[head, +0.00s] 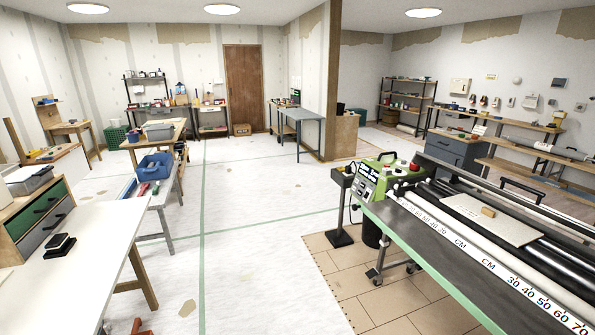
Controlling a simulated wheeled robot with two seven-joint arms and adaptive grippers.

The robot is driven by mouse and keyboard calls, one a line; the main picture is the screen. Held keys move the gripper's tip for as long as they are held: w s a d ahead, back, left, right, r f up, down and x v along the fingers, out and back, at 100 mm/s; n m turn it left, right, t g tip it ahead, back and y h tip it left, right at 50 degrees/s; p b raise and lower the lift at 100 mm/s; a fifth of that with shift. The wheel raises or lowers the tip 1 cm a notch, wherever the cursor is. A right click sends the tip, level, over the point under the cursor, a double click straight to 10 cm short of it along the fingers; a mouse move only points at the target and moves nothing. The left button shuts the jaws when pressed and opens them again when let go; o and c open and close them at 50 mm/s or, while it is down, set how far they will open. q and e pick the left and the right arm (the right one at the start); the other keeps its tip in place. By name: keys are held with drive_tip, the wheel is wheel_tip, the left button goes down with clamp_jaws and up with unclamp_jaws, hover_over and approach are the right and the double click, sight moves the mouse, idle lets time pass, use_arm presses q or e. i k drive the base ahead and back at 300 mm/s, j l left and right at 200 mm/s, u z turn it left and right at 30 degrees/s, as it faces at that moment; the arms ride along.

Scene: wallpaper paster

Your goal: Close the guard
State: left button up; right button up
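The wallpaper paster (430,255) stands at the right, a long machine with black and white rollers and a scale marked in CM along its front. The rollers are exposed to view. Neither of my grippers is in view.
A black-based stand (340,238) and a dark bin (374,232) are beside the control box. A white table (85,260) stands at the left. The floor between is mostly clear.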

sight(423, 160)
drive_tip(key=i+j+z, duration=0.15)
drive_tip(key=i+z, duration=0.2)
drive_tip(key=i, duration=0.15)
drive_tip(key=i+j+z, duration=0.7)
drive_tip(key=i, duration=0.15)
